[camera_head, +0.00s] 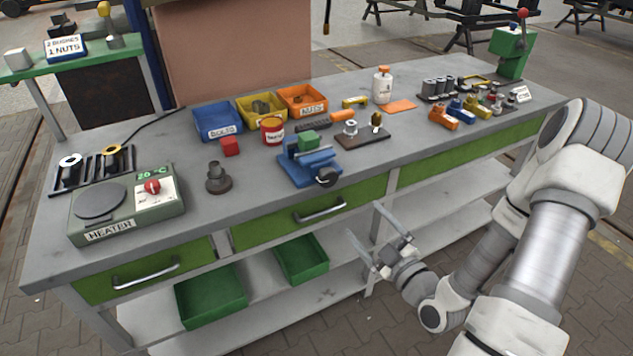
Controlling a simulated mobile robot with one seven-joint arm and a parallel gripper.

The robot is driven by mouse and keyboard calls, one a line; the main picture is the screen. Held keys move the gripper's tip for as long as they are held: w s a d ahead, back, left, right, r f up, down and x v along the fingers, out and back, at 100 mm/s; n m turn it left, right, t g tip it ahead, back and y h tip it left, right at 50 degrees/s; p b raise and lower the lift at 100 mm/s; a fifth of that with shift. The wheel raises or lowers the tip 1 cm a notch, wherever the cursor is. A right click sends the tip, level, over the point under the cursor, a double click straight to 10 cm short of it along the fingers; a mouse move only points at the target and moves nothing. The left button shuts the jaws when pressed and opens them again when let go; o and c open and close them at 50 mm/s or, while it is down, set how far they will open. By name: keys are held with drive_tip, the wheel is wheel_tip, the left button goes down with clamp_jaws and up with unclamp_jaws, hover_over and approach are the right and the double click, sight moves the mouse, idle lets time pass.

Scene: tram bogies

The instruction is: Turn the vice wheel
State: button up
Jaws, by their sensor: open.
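The blue vice (312,170) stands on the grey workbench near its front edge, in the middle of the view. A green block (306,142) sits at its jaws; I cannot tell whether it is clamped. The dark vice wheel (327,177) is on the vice's front side, facing the bench edge. My gripper (368,239) is open and empty, in front of the bench. It is to the right of the wheel and lower, apart from it, near the drawer fronts.
A drawer handle (320,209) sticks out below the vice. A heater (127,205) and a dark stepped part (218,178) stand to the left. Blue, yellow and orange bins (302,101) are behind. Green trays (211,296) lie on the lower shelf. The bench top right of the vice's front is clear.

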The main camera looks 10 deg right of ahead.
sight(330, 181)
drive_tip(key=b+x, duration=0.9)
drive_tip(key=x, duration=0.8)
drive_tip(key=shift+w, duration=0.2)
drive_tip(key=c, duration=1.4)
drive_tip(key=shift+b, duration=0.35)
drive_tip(key=m, duration=0.5)
drive_tip(key=shift+m+b, duration=0.35)
drive_tip(key=shift+m, duration=0.05)
drive_tip(key=m, duration=0.6)
drive_tip(key=shift+p, duration=0.35)
